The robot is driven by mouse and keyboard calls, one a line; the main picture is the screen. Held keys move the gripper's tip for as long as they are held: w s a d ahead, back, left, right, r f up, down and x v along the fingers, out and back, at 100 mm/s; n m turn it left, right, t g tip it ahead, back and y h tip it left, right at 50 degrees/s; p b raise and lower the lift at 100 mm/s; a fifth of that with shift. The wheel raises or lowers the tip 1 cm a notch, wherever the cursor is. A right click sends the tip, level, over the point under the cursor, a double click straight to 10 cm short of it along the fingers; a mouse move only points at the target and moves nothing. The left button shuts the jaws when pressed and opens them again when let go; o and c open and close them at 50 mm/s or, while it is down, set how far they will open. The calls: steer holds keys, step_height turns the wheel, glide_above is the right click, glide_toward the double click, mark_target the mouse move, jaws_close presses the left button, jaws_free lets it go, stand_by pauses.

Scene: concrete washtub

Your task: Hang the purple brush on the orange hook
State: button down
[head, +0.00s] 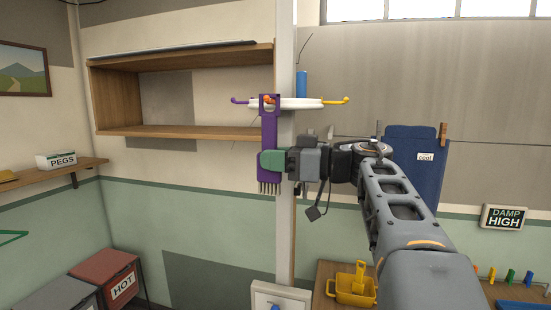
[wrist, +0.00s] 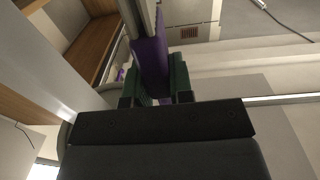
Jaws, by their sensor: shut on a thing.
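The purple brush (head: 269,130) is upright, with its bristles down and its looped handle end up. In the wrist view, the brush (wrist: 149,62) stands between the green fingers (wrist: 160,82). The orange hook (head: 268,99) is on the front of a white round rack (head: 300,103) on the post. Its orange tip shows at the opening in the brush's top end. I cannot tell for sure whether the hook passes through or how the brush's weight is borne.
The rack also has a purple hook (head: 238,100) at left and a yellow hook (head: 343,100) at right. A blue cylinder (head: 301,84) stands above it. A wooden shelf (head: 185,132) is behind left. A blue cloth (head: 413,165) hangs at right, partly behind my arm.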

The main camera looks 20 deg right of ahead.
steer(key=c, duration=0.9)
jaws_free()
